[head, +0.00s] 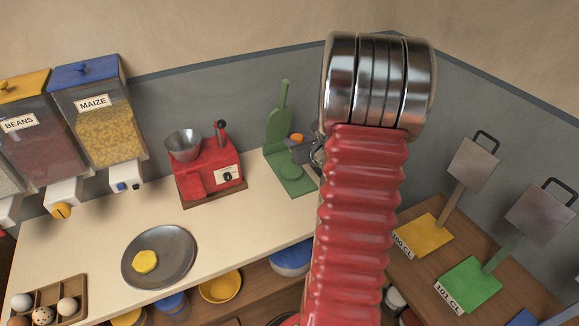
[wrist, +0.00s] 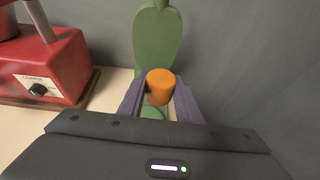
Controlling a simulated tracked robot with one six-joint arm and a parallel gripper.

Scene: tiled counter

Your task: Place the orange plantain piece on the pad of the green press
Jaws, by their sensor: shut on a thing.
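The orange plantain piece (wrist: 160,86) is a short upright cylinder between the two fingers of my gripper (wrist: 160,92), which is shut on it. In the head view the orange piece (head: 297,138) and my gripper (head: 301,146) show small beside my red arm, in front of the green press. The green press (head: 282,150) stands at the back of the counter, with a tall back plate and a flat base. In the wrist view the press's back plate (wrist: 158,38) rises behind the piece, and part of a green round surface shows below it. The gap between them cannot be judged.
A red machine (head: 208,175) with a metal bowl stands left of the press. A grey plate (head: 158,258) with a yellow piece lies on the counter front. Dispensers stand far left. My arm hides part of the counter's right side.

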